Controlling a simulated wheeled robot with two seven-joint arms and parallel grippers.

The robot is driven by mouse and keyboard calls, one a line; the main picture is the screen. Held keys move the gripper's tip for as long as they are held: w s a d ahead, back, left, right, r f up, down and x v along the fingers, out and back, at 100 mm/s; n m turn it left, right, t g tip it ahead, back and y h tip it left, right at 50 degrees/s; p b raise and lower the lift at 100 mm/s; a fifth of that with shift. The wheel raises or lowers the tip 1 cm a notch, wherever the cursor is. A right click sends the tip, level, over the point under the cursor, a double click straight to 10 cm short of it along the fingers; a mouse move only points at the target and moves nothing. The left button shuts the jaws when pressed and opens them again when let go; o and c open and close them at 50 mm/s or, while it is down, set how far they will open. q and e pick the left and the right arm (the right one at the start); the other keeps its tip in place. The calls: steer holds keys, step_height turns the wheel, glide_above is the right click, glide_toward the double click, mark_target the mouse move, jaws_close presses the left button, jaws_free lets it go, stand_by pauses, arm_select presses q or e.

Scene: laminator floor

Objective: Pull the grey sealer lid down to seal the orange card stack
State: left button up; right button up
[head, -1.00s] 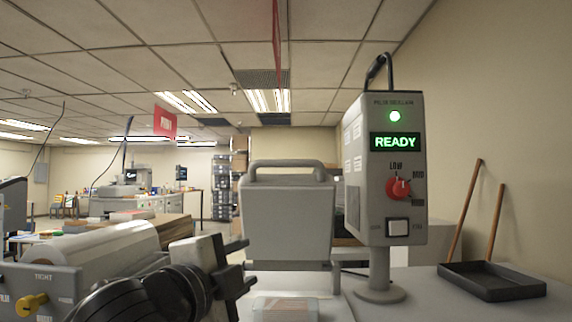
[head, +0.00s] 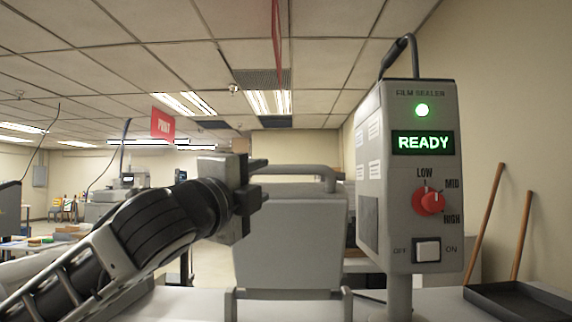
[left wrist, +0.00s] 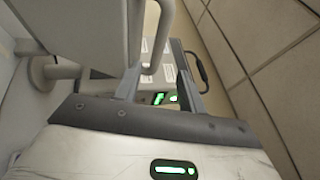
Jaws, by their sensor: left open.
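The grey sealer lid (head: 290,245) stands raised and upright in the middle of the head view, with a bar handle (head: 300,170) along its top. My left gripper (head: 262,180) is open at the left end of the handle, its fingers pointing right. In the left wrist view the lid (left wrist: 90,25) is at upper left. Its handle (left wrist: 157,40) reaches down between the open fingers of my left gripper (left wrist: 160,78); I cannot tell whether they touch. The orange card stack is not visible in either current view. My right gripper is not in view.
The film sealer's control box (head: 420,180) stands on a post right of the lid, with a lit READY display (head: 423,142), red knob (head: 431,202) and white switch (head: 427,250). A dark tray (head: 520,303) and two wooden sticks (head: 485,228) are at the far right.

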mark_target(284, 171)
arm_select(q)
steer(key=p+x, duration=0.3)
steer(key=x, duration=0.7)
steer(key=shift+w+d, duration=0.1)
steer(key=shift+w, duration=0.05)
steer(key=shift+w+d+r, duration=0.1)
steer(key=shift+w+d, duration=0.1)
steer(key=shift+w, duration=0.35)
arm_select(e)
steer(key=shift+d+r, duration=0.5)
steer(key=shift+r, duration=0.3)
